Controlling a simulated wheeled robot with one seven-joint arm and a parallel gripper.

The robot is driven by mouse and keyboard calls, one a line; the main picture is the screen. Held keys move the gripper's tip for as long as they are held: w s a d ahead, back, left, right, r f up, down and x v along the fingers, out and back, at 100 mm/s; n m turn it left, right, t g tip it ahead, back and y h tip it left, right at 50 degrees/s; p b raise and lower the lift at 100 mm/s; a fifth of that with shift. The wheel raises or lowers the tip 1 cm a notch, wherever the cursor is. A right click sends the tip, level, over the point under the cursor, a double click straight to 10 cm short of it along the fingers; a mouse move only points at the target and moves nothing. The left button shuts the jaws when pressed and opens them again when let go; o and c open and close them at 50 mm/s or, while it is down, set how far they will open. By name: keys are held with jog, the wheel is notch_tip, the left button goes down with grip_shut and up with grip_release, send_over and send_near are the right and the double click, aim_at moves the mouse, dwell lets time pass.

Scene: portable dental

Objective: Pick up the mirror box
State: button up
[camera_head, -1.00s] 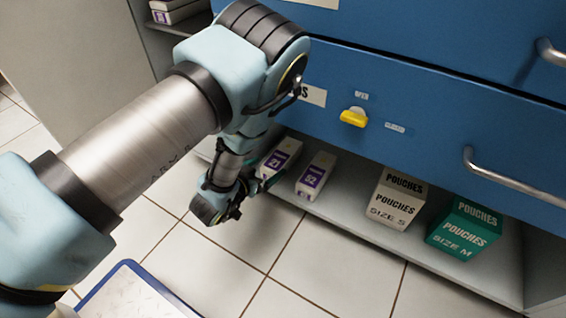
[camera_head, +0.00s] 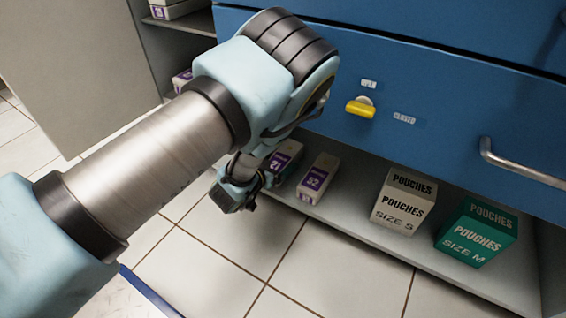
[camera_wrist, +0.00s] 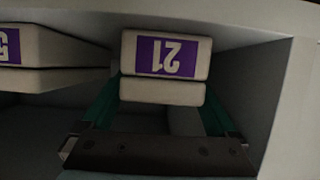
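No label reading "mirror" is legible. A white box with a purple label "21" (camera_head: 287,157) stands on the low shelf under the blue drawers. The wrist view shows this box (camera_wrist: 165,58) upside down and close, with a seam across it. My gripper (camera_head: 268,180) is low at the shelf's front edge, partly hidden by my wrist. In the wrist view its green fingers (camera_wrist: 160,105) are spread, one toward each side of the box. A gap shows between the gripper's palm and the box. I see no clear grip on it.
A similar box labelled "52" (camera_head: 318,179) stands to the right; it also shows in the wrist view (camera_wrist: 45,48). White (camera_head: 402,200) and green (camera_head: 477,233) pouch boxes stand farther right. The shelf's side wall (camera_wrist: 285,100) is near. A yellow knob (camera_head: 360,108) and drawer handle (camera_head: 520,170) protrude above.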

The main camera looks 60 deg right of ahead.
grip_shut()
dwell(0.6)
